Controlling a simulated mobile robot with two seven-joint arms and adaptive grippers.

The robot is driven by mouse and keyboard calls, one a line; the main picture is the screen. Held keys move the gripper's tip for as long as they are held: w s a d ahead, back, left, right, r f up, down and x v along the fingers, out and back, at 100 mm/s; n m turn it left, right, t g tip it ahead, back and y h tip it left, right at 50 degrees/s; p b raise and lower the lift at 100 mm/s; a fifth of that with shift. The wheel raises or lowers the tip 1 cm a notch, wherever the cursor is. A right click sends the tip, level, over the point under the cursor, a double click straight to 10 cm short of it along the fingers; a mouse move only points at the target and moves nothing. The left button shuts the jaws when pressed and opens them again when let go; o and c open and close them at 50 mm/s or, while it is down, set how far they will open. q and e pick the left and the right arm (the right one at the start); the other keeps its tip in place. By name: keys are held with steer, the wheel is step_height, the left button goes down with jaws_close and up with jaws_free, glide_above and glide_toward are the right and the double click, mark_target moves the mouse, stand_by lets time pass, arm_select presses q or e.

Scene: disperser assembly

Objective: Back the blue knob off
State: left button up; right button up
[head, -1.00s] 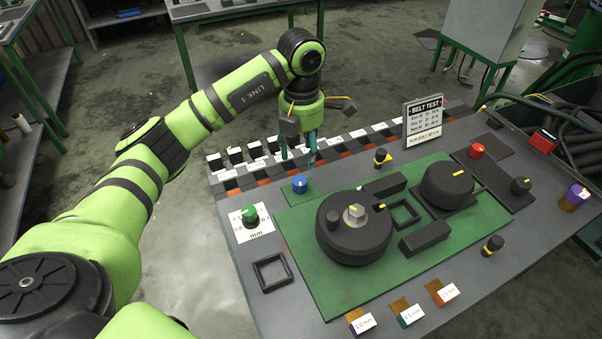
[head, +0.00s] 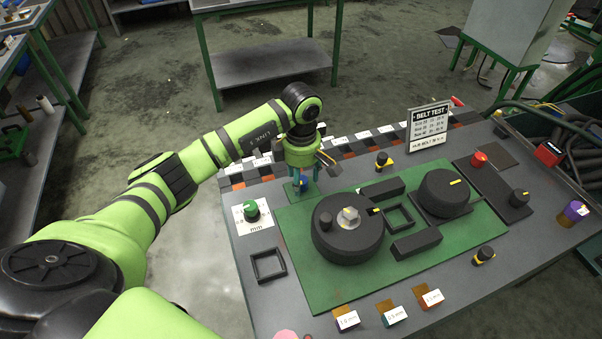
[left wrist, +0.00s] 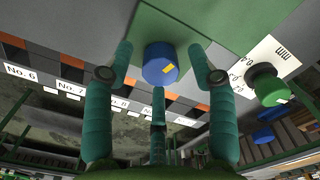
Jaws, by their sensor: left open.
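In the head view the left gripper (head: 301,185) is over the knob (head: 303,182), which is mostly hidden behind the fingers. The left gripper is open and empty. My right gripper is not in view.
A green knob (head: 251,211) on a white mm scale is close by on the left. A large black pulley (head: 348,230) stands on the green board to the right. Labelled slots (head: 240,178) line the far edge. A square black frame (head: 268,264) lies in front.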

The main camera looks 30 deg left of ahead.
arm_select(q)
steer(key=shift+f, duration=0.3)
steer(key=c, duration=1.1)
steer(key=shift+n+b, duration=0.5)
steer(key=shift+n, duration=0.1)
steer(key=shift+c, duration=0.2)
steer(key=o, duration=1.1)
steer(key=shift+o, duration=0.2)
